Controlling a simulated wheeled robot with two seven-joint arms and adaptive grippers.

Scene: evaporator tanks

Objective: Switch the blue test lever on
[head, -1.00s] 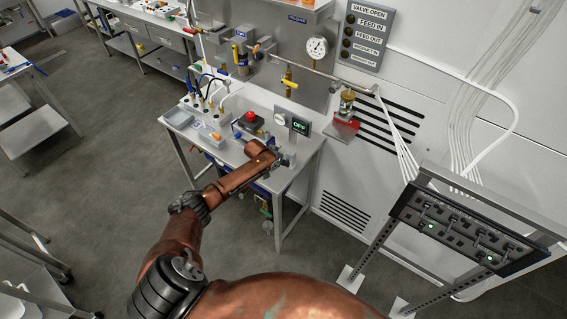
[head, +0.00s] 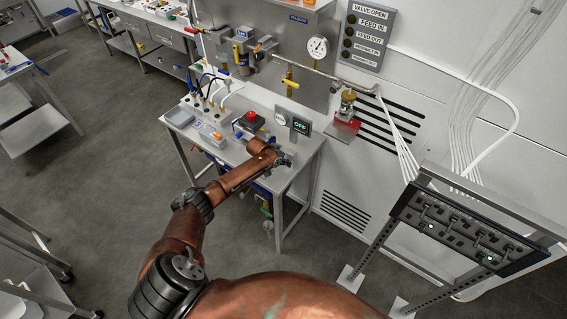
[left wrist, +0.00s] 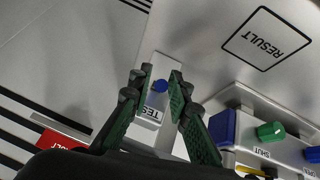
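The blue test lever (left wrist: 160,86) shows as a round blue knob on a pale plate marked TEST (left wrist: 154,112) in the left wrist view. My left gripper (left wrist: 157,77) has its green-padded fingers apart, one on each side of the knob. I cannot tell whether either finger touches it. In the head view my left gripper (head: 281,160) is low over the right part of the steel bench (head: 235,152), and the lever is hidden or too small to make out there. A small dark display (head: 300,126) behind it seems to read OFF. My right gripper is not in view.
A red button (head: 250,117) stands behind my forearm. In the left wrist view a blue block (left wrist: 222,128) and a green knob (left wrist: 270,131) are to the right, near a RESULT square (left wrist: 266,39). A switch panel (head: 465,232) stands at the right.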

